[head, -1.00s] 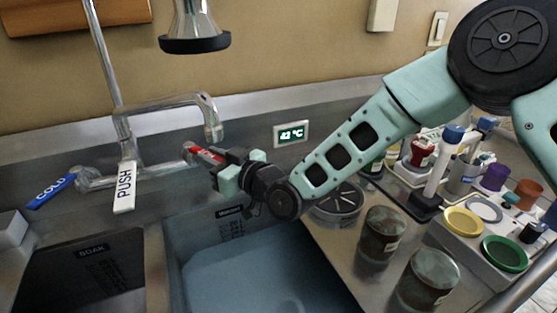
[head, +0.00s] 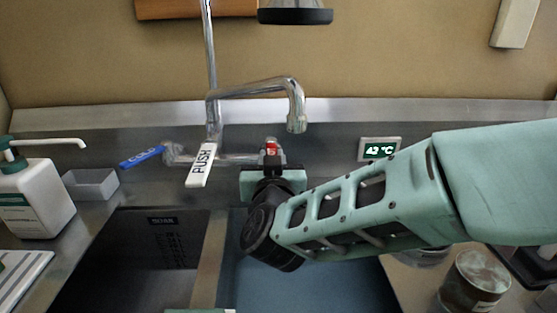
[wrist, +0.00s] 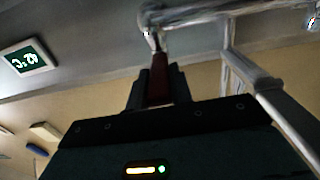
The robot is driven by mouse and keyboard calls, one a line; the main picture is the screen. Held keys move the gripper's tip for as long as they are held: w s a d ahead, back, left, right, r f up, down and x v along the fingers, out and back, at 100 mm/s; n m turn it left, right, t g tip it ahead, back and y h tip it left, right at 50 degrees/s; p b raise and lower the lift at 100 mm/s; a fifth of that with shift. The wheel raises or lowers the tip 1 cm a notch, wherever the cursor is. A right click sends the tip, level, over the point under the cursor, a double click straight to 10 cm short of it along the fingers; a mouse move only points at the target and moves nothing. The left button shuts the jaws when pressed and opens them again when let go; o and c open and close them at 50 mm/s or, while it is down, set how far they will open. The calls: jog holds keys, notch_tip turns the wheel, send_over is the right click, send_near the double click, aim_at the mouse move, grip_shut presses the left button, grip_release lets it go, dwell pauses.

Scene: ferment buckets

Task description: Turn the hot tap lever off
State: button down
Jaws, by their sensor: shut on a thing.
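The hot tap lever (head: 271,148) is red and sits at the right end of the tap body, below the spout (head: 297,115). My gripper (head: 270,163) is shut on it, and the lever's red end shows just beyond the jaws. In the wrist view the lever (wrist: 158,80) looks dark red and stands between the fingers, joined to the chrome pipe (wrist: 190,14). The blue cold lever (head: 142,157) points out to the left. The white PUSH lever (head: 201,166) hangs between the two. My gripper hides most of the hot lever in the head view.
A temperature display (head: 380,149) reads about 42 °C on the back wall. The sink basin (head: 300,290) lies below my arm. A white pump bottle (head: 38,195) and a grey box (head: 91,184) stand at the left. A jar (head: 474,283) stands at the lower right.

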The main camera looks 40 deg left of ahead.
dwell(0.3)
jog(key=c, duration=1.2)
grip_release()
jog(key=shift+c, duration=0.2)
jog(key=shift+s, duration=0.15)
jog(key=b+v, duration=0.2)
jog(key=v, duration=1.5)
jog(key=shift+b, duration=0.35)
jog(key=shift+s+r, duration=0.1)
jog(key=shift+s, duration=0.1)
